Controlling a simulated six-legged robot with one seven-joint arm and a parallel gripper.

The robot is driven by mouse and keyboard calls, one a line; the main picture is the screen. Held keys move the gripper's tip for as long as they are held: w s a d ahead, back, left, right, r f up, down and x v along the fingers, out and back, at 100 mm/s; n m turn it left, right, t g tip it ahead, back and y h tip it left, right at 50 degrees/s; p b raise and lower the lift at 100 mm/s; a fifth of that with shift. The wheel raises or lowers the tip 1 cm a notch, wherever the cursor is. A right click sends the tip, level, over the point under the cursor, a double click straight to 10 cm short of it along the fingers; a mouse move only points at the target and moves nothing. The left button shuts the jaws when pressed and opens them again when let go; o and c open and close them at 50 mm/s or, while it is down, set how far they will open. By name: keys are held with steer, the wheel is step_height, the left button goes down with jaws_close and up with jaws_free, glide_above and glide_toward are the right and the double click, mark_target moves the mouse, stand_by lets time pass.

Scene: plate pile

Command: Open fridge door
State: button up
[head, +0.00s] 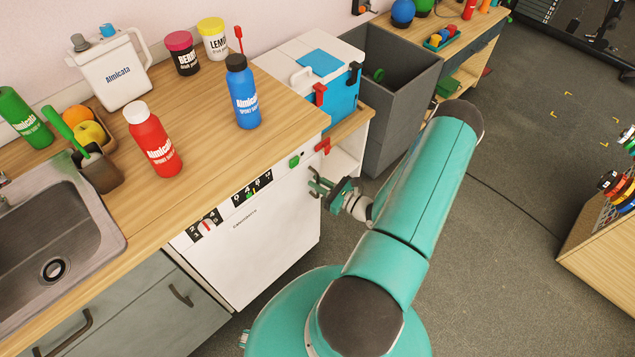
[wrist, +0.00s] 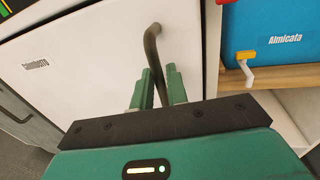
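The fridge is a white unit under the wooden counter, and its door (head: 262,250) looks closed in the head view. The white door front (wrist: 85,65) fills the left and middle of the wrist view. A dark, bent door handle (wrist: 153,45) stands out near the door's right edge. My gripper (wrist: 158,84) has its two green fingers close together on either side of the handle, shut on it. In the head view my gripper (head: 325,187) is at the upper right of the door. The exact finger contact is small and partly hidden there.
A blue and white cooler (head: 318,70) sits on a shelf unit right of the fridge, beside a grey bin (head: 400,90). A red bottle (head: 152,140) and blue bottle (head: 243,95) stand on the counter (head: 205,165). Open floor (head: 500,270) lies to the right.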

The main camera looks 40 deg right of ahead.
steer(key=shift+w, duration=0.25)
jaws_close()
steer(key=shift+s, duration=0.1)
